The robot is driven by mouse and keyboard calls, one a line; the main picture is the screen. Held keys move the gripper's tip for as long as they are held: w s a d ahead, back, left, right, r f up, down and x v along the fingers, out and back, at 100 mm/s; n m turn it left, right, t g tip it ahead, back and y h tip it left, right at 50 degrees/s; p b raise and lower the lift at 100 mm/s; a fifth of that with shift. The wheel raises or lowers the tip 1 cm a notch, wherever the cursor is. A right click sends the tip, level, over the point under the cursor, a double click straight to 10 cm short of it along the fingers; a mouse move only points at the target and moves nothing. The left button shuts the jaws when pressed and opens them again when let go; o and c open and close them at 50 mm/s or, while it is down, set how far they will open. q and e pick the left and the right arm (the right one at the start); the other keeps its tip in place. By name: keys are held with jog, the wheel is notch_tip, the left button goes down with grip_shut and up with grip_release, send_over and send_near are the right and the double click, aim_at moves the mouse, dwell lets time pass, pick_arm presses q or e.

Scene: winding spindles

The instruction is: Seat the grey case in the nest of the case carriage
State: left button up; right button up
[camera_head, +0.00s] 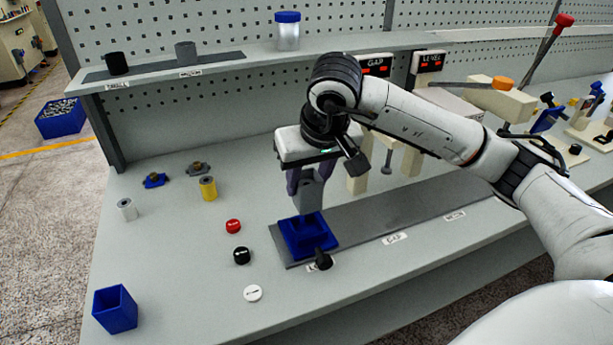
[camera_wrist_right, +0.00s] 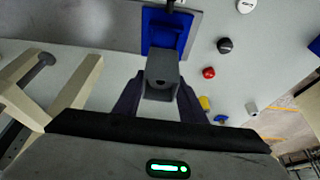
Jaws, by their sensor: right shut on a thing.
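My right gripper (camera_head: 307,181) is shut on the grey case (camera_head: 308,197) and holds it just above and behind the blue case carriage (camera_head: 290,238). The case also shows between the fingers in the right wrist view (camera_wrist_right: 163,75). The carriage, also in the right wrist view (camera_wrist_right: 150,30), sits at the left end of a grey track (camera_head: 375,222) and has a black knob (camera_head: 323,261) at its front. The case appears upright and apart from the nest, though the exact gap is hard to tell. My left gripper is not in view.
Red (camera_head: 233,226), black (camera_head: 241,256) and white (camera_head: 253,293) caps lie left of the carriage. A yellow spool (camera_head: 208,188), a pale cylinder (camera_head: 127,209) and a blue bin (camera_head: 115,310) stand further left. Cream posts (camera_head: 411,160) rise behind the track. The track right of the carriage is clear.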

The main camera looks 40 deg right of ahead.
aim_at(307, 199)
jog(key=shift+f+b, duration=0.8)
jog(key=shift+f, duration=0.45)
jog(key=shift+f+b, duration=0.65)
jog(key=shift+f, duration=0.4)
jog(key=shift+s, duration=0.1)
jog(key=shift+f+b, duration=1.55)
jog(key=shift+b, duration=0.2)
dwell(1.2)
jog(key=o, duration=1.1)
jog(key=shift+o, duration=0.2)
